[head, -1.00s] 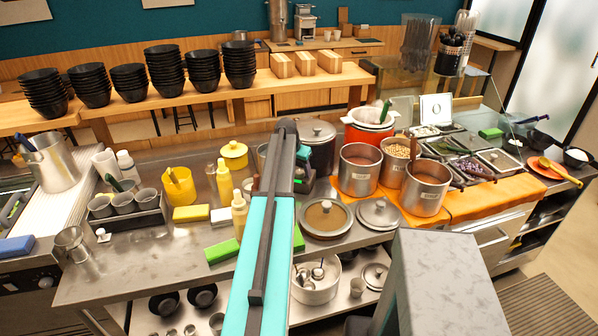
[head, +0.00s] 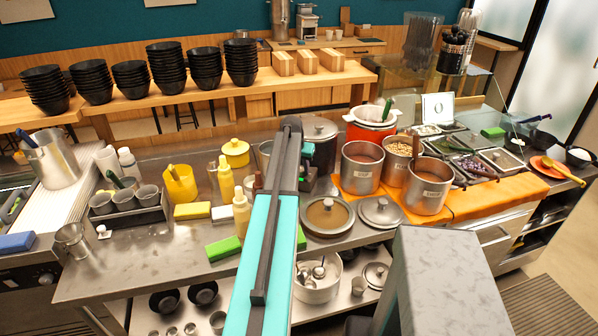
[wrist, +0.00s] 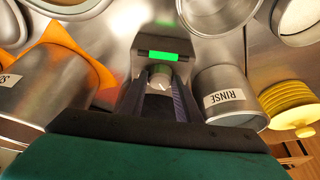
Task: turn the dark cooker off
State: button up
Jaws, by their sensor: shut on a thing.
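The dark cooker (head: 321,153) with a steel lid stands at the back of the steel counter in the head view, partly hidden by my arm. In the wrist view its dark control panel (wrist: 162,44) shows a lit green light (wrist: 158,56). Below the light is a round pale knob (wrist: 160,76) with a small pointer mark. My gripper (wrist: 159,88) has its two dark fingers on either side of the knob and is shut on it.
A steel pot marked RINSE (wrist: 226,98) stands close right of my fingers in the wrist view, with a yellow lidded pot (wrist: 291,104) beyond. In the head view, steel pots (head: 361,170) stand right of the cooker, and lids (head: 327,214) lie in front.

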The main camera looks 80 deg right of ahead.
jog(key=n+b, duration=0.1)
jog(key=s+n+t, duration=0.1)
jog(key=n, duration=0.1)
jog(key=shift+s+d+b, duration=0.1)
jog(key=shift+d+b, duration=0.1)
jog(key=shift+b, duration=0.2)
jog(key=shift+n+t+b, duration=0.7)
jog(key=shift+n+t, duration=0.1)
jog(key=shift+n, duration=1.2)
jog(key=shift+r, duration=0.1)
jog(key=o, duration=1.1)
jog(key=shift+c, duration=0.2)
jog(key=shift+a, duration=0.1)
